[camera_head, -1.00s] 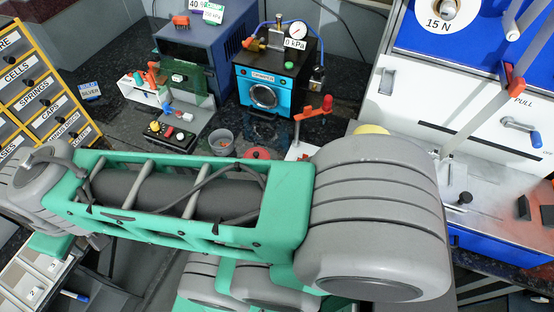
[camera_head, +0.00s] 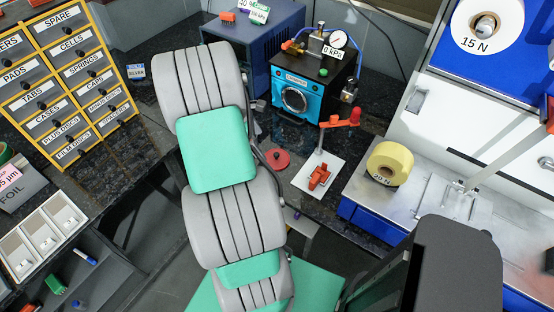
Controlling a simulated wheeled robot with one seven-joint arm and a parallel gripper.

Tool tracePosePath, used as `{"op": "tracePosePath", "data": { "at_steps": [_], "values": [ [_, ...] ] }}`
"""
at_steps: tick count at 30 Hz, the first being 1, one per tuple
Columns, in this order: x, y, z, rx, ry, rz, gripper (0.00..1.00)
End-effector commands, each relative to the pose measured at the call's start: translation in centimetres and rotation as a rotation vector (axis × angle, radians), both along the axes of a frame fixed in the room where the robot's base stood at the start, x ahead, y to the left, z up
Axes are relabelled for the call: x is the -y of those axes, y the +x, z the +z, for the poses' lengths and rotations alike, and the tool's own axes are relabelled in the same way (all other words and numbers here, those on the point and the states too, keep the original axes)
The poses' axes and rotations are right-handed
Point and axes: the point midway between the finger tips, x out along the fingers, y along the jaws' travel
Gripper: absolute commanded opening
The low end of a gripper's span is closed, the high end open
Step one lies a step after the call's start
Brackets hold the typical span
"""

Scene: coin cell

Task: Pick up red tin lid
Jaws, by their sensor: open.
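The red tin lid (camera_head: 276,159) is a small red disc with a raised knob. It lies on the dark speckled counter in the middle of the view, just right of my grey and green arm. The lid shows whole, with the arm's edge close to its left side. The fingers of my gripper do not show in this view, so where they are relative to the lid cannot be seen.
A white plate with a red clamp (camera_head: 319,178) stands right of the lid. The blue gauge device (camera_head: 300,90) is behind it. A yellow roll (camera_head: 389,164) sits further right. Labelled drawers (camera_head: 70,85) stand left. A dark grey body (camera_head: 440,265) fills the lower right.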

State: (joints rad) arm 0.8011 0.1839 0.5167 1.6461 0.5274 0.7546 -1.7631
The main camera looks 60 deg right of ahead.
Motion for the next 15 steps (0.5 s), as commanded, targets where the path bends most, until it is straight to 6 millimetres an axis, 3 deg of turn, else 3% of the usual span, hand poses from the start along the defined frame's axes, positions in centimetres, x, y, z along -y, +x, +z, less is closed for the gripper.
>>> {"op": "tracePosePath", "data": {
  "at_steps": [3,15],
  "values": [
    [1.3,-1.8,-1.7,-0.04,0.021,0.028,1.0],
    [2.7,-4.0,-7.2,-0.038,0.022,0.03,1.0]
  ]
}}
